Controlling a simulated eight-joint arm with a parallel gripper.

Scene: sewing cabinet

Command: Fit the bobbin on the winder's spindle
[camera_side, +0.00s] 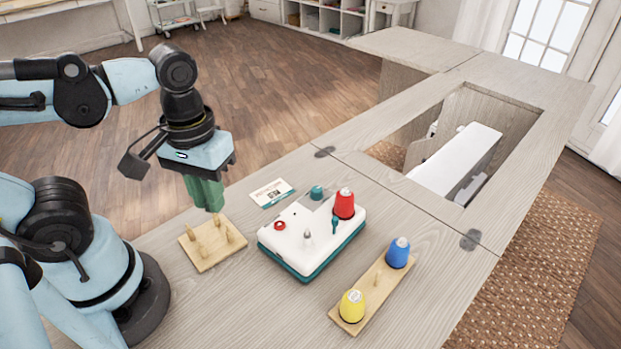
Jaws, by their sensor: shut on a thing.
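My gripper (211,207) has green fingers pointing down, held above the wooden peg board. It is shut on the bobbin, which the fingers hide almost wholly, so its tilt cannot be told. The winder (300,262) is a white box with a teal base, to the right of my gripper on the table. Its small grey metal spindle (307,233) stands up from the top near the middle, bare. A red thread cone (344,205), a red button (280,226) and a small teal lever (335,223) are also on the winder. My gripper is well apart from the spindle.
The peg board (207,258) with several upright pegs lies below my gripper. A wooden stand (366,295) holds a yellow cone (352,306) and a blue cone (398,252). A card (271,193) and a teal knob-like piece (317,192) are behind the winder. A sewing machine (455,160) sits in the cabinet opening.

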